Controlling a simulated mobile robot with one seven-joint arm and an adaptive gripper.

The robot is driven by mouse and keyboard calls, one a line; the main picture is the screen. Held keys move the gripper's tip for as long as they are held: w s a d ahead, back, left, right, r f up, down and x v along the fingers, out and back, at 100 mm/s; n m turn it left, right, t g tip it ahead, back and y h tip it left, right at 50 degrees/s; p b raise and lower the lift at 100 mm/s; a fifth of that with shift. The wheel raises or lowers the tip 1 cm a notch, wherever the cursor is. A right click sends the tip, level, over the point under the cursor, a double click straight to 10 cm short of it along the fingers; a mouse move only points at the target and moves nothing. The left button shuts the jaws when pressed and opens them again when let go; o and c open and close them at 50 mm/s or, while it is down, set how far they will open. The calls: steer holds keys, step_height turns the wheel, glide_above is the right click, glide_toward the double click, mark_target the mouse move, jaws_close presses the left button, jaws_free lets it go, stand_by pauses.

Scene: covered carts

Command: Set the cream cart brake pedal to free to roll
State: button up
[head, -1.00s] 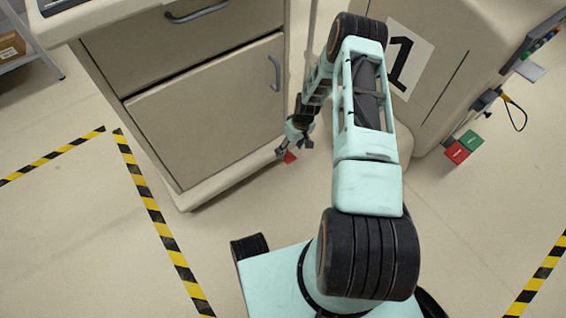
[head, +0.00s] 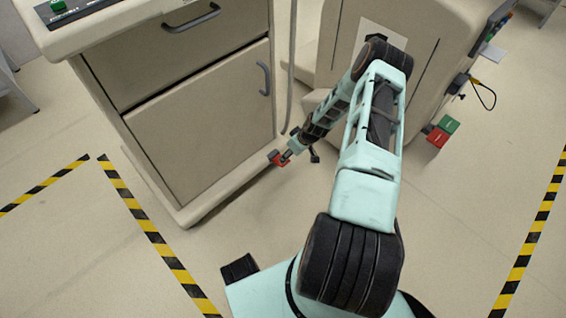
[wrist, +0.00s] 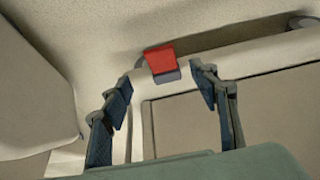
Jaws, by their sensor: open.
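The cream cart (head: 172,95) stands at the left in the head view, with a drawer above a door. Its small red brake pedal (head: 276,158) sticks out low at the cart's right bottom corner. In the wrist view the red pedal (wrist: 160,60) has a grey lower edge and sits just beyond the fingertips, between them. My gripper (wrist: 161,82) is open and empty, one finger on each side of the pedal's line. In the head view my gripper (head: 296,153) is low, right beside the pedal. Whether a finger touches the pedal I cannot tell.
A second beige unit (head: 330,75) stands close at the right, its white label partly hidden by my arm. A red block (head: 437,138) and a green block (head: 448,124) show at its base. A grey hose (head: 291,70) hangs between the units. Striped tape (head: 150,232) marks the open floor.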

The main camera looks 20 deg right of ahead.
steer(key=b+x, duration=0.3)
steer(key=x, duration=0.6)
steer(key=shift+a+f, duration=0.1)
steer(key=shift+f, duration=0.15)
jaws_close()
steer(key=shift+s+r, duration=0.1)
